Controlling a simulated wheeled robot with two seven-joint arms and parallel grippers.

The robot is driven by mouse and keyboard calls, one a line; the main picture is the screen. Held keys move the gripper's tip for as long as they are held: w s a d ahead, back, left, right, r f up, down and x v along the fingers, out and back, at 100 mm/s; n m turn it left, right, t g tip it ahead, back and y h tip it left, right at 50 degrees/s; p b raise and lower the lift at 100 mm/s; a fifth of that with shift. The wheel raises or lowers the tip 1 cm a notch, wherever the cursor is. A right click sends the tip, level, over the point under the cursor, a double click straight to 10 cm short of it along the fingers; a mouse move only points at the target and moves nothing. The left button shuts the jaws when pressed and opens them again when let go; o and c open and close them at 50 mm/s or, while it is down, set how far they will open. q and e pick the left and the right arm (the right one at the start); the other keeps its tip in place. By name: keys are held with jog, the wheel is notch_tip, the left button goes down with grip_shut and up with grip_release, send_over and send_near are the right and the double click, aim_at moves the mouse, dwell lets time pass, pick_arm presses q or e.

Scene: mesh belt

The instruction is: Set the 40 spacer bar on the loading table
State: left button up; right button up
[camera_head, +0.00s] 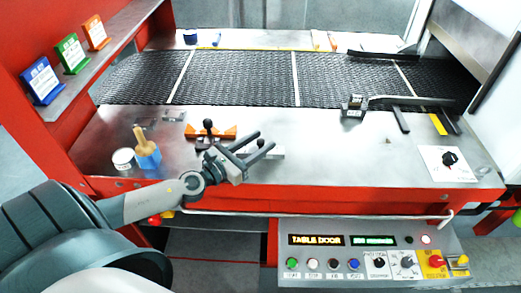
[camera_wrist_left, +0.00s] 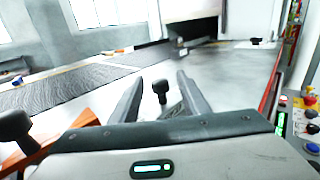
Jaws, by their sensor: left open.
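A pale grey bar (camera_head: 270,153), which I take to be the spacer bar, lies on the steel loading table (camera_head: 330,160) near its front edge. Its marking is too small to read, and my gripper hides part of it. My left gripper (camera_head: 262,140) is open above and beside it, fingers pointing right. In the left wrist view a black knob (camera_wrist_left: 160,90) stands upright between the open fingers, not visibly gripped, with a grey piece below it. My right gripper is not in view.
An orange bar (camera_head: 226,133) with a black knob lies just behind my left gripper. A blue holder (camera_head: 148,160) and a white round pot (camera_head: 123,158) stand at the left. The black mesh belt (camera_head: 240,78) runs behind. The table's middle right is mostly clear.

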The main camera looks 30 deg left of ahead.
aim_at(270, 136)
pick_arm(q)
jog(key=p+x, duration=0.1)
jog(key=x, duration=0.2)
jog(key=shift+r, duration=0.15)
jog(key=shift+p+x, duration=0.35)
jog(key=shift+x, duration=0.4)
grip_shut()
